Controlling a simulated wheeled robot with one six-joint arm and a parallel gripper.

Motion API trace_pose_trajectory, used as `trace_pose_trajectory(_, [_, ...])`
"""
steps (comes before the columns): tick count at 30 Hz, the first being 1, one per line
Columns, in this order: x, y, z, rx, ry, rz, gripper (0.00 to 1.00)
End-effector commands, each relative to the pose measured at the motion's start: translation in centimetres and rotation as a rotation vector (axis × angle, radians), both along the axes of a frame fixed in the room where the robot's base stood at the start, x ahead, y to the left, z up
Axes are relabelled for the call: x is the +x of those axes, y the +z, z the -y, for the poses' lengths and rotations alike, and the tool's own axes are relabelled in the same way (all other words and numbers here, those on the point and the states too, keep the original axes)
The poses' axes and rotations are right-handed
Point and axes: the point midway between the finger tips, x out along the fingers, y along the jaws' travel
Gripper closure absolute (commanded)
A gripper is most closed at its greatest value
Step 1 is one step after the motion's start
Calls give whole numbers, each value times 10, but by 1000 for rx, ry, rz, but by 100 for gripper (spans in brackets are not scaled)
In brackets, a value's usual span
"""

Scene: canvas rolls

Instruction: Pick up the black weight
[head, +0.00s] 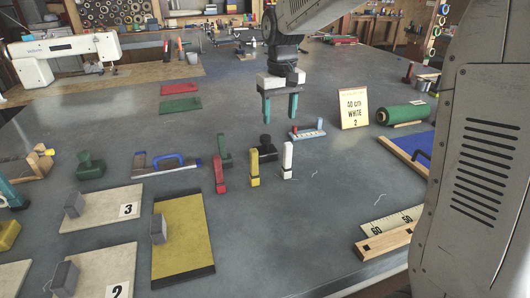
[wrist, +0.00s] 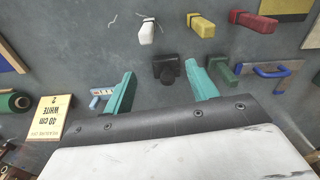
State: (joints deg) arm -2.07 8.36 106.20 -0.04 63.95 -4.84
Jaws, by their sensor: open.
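The black weight (head: 266,151), a dark block with a round knob on top, stands on the grey table behind the yellow and white upright pieces. In the wrist view the black weight (wrist: 167,69) shows between and beyond my fingertips. My gripper (head: 280,120) points down above the table, with its two teal fingers apart and nothing between them. In the head view it hangs above and behind the weight, not touching it. In the wrist view my gripper (wrist: 160,70) also shows open.
Close around the weight stand a white piece (head: 287,160), a yellow piece (head: 254,168), a red piece (head: 219,174) and a green piece (head: 225,149). A sign (head: 353,108) and a green roll (head: 403,113) are at the right. Open table lies behind the weight.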

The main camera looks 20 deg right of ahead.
Motion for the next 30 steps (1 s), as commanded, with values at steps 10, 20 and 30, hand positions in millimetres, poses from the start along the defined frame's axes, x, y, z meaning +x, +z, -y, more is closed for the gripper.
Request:
trace_pose_trajectory(10, [83,-60,-12,-1,35,-26,42])
trace_pose_trajectory(20, [86,-95,-12,-1,37,-28,42])
trace_pose_trajectory(30, [87,-138,-10,-1,36,-26,42])
